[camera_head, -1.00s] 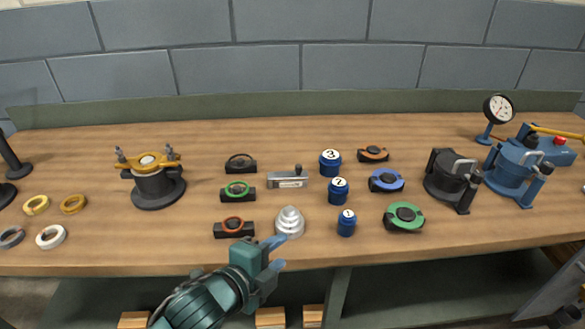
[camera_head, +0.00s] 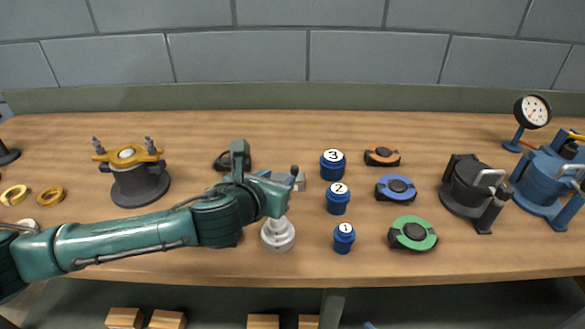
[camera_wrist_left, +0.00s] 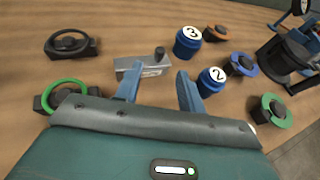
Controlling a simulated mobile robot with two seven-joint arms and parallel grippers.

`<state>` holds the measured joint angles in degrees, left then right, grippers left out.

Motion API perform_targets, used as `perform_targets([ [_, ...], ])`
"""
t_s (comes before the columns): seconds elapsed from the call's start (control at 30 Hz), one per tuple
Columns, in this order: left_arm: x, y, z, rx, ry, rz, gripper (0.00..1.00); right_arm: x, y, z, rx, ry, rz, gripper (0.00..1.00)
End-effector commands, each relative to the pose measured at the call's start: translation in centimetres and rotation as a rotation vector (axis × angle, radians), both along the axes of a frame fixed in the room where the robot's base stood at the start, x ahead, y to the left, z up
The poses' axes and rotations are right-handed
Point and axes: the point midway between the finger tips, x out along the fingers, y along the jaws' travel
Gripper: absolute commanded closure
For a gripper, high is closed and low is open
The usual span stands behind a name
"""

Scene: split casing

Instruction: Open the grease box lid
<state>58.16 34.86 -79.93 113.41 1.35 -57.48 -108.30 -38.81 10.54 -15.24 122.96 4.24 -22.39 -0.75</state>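The grease box is a small grey metal block (camera_wrist_left: 143,70) with a dark upright knob (camera_wrist_left: 159,53) at one end. In the head view my left gripper covers most of it, and only its right end (camera_head: 300,183) and the knob (camera_head: 295,170) show. My left gripper (camera_head: 282,178) is just in front of the box. In the left wrist view its two blue fingers (camera_wrist_left: 158,82) are apart with nothing between them, and the box lies just beyond the tips. I cannot tell whether they touch it. My right gripper is not clearly in view.
A silver stepped cone (camera_head: 278,234) stands close below the gripper. Blue numbered canisters (camera_head: 337,198) stand to its right, and a green ring holder (camera_wrist_left: 66,92) and a black one (camera_wrist_left: 71,45) to its left. Blue (camera_head: 396,188) and green (camera_head: 412,233) round parts lie farther right.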

Motion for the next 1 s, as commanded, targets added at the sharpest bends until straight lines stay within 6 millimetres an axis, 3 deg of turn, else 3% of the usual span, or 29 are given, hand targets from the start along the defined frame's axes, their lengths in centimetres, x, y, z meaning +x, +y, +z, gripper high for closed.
perform_targets([
  [0.2, 3.8, -1.7, -1.8, -0.002, 0.001, 0.001, 0.61, 0.1, -0.2, -0.3, 0.002, 0.001, -0.005, 0.64],
  [0.4, 6.3, -2.7, -2.8, -0.003, 0.001, 0.0, 0.61, 0.2, -0.2, -0.4, 0.009, 0.0, -0.011, 0.64],
  [0.87, 7.4, -3.1, -3.3, -0.003, 0.001, -0.001, 0.61, 0.3, 0.0, -0.1, 0.02, -0.005, -0.017, 0.64],
  [1.0, 7.4, -3.1, -3.3, -0.003, 0.001, -0.001, 0.7, 0.3, 0.0, -0.1, 0.019, -0.005, -0.016, 0.64],
])
